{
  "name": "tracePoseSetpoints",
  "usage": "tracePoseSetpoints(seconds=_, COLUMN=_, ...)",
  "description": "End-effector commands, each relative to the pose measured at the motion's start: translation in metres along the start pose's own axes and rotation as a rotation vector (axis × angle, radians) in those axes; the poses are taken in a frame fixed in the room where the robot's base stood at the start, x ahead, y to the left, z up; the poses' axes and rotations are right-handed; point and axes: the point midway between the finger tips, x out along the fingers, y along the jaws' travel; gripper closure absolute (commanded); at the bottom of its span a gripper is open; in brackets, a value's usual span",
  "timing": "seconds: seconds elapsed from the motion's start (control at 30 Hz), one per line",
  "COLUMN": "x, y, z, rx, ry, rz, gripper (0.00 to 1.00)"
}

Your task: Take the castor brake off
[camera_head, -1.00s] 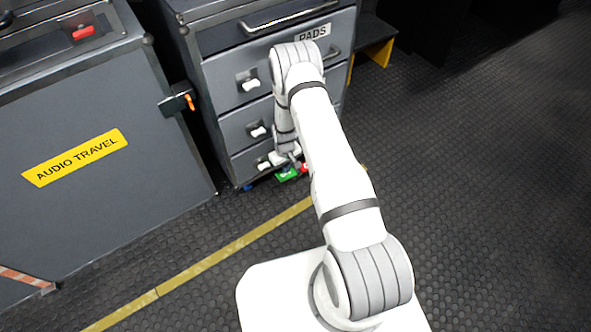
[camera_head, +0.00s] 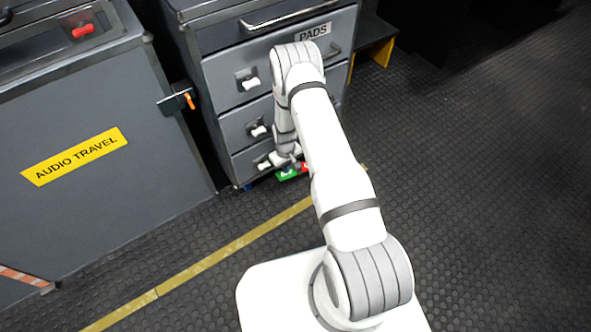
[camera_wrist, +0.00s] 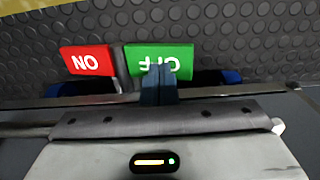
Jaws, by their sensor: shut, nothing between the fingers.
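The castor brake has two pedal plates at the foot of the drawer cabinet. The green OFF plate (camera_wrist: 182,60) and the red ON plate (camera_wrist: 86,60) sit side by side in the wrist view, upside down there. In the head view the green plate (camera_head: 286,174) and a bit of the red one (camera_head: 305,167) show below the lowest drawer. My gripper (camera_wrist: 158,70) is shut and empty, its fingertips over the lower middle of the green plate, hiding part of its lettering. I cannot tell whether they touch it.
The grey drawer cabinet (camera_head: 222,72) labelled PADS stands behind the pedals. A case marked AUDIO TRAVEL (camera_head: 110,215) stands to its left. A yellow line (camera_head: 215,254) crosses the dark studded floor (camera_head: 480,210), which is clear at right.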

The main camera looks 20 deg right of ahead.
Motion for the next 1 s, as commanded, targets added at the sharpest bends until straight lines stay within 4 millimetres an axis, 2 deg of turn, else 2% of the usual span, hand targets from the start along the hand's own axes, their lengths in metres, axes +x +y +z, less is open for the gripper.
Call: tracePoseSetpoints(seconds=1.0, x=0.016, y=0.001, z=0.0, rx=0.001, ry=0.0, rz=0.0, gripper=1.0)
